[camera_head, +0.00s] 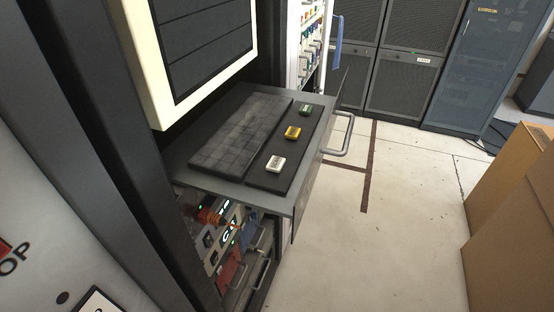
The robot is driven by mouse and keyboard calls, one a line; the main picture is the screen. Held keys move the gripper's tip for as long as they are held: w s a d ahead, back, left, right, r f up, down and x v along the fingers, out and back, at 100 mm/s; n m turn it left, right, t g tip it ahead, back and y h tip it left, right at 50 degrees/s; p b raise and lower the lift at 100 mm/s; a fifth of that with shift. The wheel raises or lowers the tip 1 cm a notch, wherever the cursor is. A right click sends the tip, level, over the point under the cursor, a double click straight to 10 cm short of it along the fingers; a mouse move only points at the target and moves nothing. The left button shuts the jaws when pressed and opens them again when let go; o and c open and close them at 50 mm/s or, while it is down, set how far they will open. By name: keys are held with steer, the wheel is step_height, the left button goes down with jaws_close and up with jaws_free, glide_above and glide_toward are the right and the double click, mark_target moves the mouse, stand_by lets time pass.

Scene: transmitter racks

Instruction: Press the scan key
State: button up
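A pull-out shelf (218,180) sticks out of a rack and bears a dark keyboard (240,132). To the right of the keyboard is a dark key strip (287,150) with three raised keys: a white key (275,164) nearest, a yellow key (293,132) in the middle and a green key (305,109) farthest. Each key has small lettering that I cannot read, so I cannot tell which one is the scan key. My gripper is not in view.
A monitor with a cream frame (160,109) is above the shelf. A metal handle (343,136) juts out at the shelf's right. Cardboard boxes (503,190) stand at the right. Grey cabinets (403,88) stand at the back. The pale floor (400,225) between is clear.

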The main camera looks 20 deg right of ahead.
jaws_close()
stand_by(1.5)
